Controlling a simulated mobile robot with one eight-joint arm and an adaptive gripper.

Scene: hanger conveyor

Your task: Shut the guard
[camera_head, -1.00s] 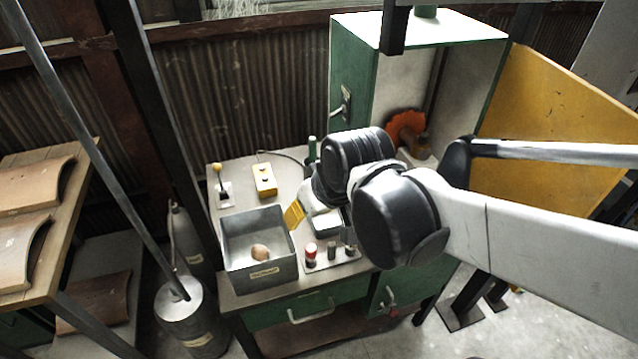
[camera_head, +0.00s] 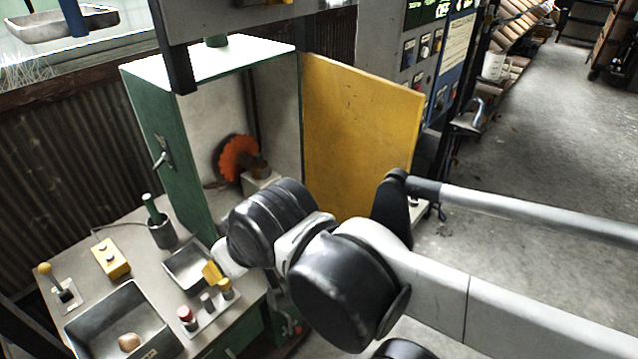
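The guard is a yellow door panel (camera_head: 362,135) on the right side of a green cabinet (camera_head: 168,140). It stands swung open, out to the right. Inside the cabinet an orange toothed disc (camera_head: 238,158) is exposed. My arm reaches in from the lower right, in front of the guard's lower part. My gripper (camera_head: 213,272) is at the arm's far end, above the bench and left of the guard, well apart from it. A small yellow piece shows at its tip. The black wrist hides most of the gripper, so its fingers cannot be made out.
The bench holds a grey bin (camera_head: 120,325) with a brown round object, a small tray (camera_head: 187,268), a yellow button box (camera_head: 111,258), a lever (camera_head: 56,283) and a red button (camera_head: 187,317). A control panel (camera_head: 425,55) stands behind the guard. Open floor (camera_head: 545,150) lies right.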

